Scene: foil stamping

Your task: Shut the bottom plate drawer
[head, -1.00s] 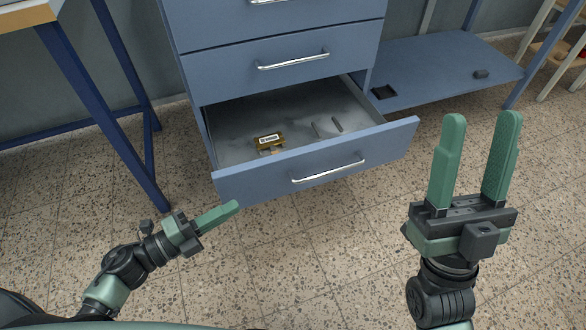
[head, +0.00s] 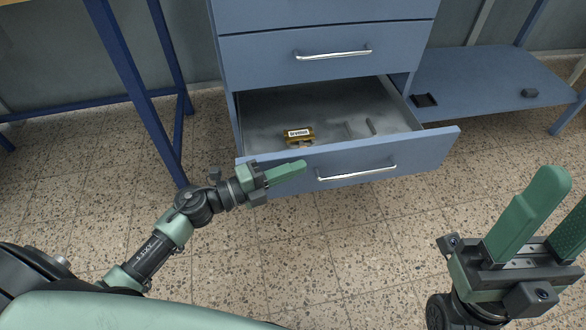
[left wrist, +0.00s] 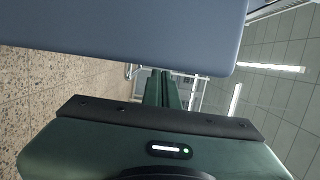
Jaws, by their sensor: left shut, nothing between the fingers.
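The bottom plate drawer (head: 420,155) of the blue cabinet stands pulled open in the head view, with its silver handle (head: 356,173) on the front panel. Inside lie a small gold labelled block (head: 298,134) and grey pieces. My left gripper (head: 302,166) is shut and empty, its fingertips in front of the left part of the drawer front; I cannot tell whether they touch it. In the left wrist view a blue panel (left wrist: 130,30) fills the top, beyond the shut fingers (left wrist: 162,88). My right gripper (head: 562,205) is open and empty at the lower right.
A shut drawer (head: 330,55) is above the open one. A blue low shelf (head: 480,85) is to the right of the cabinet. A blue-legged table (head: 130,80) stands to the left. The speckled floor (head: 330,240) before the drawer is clear.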

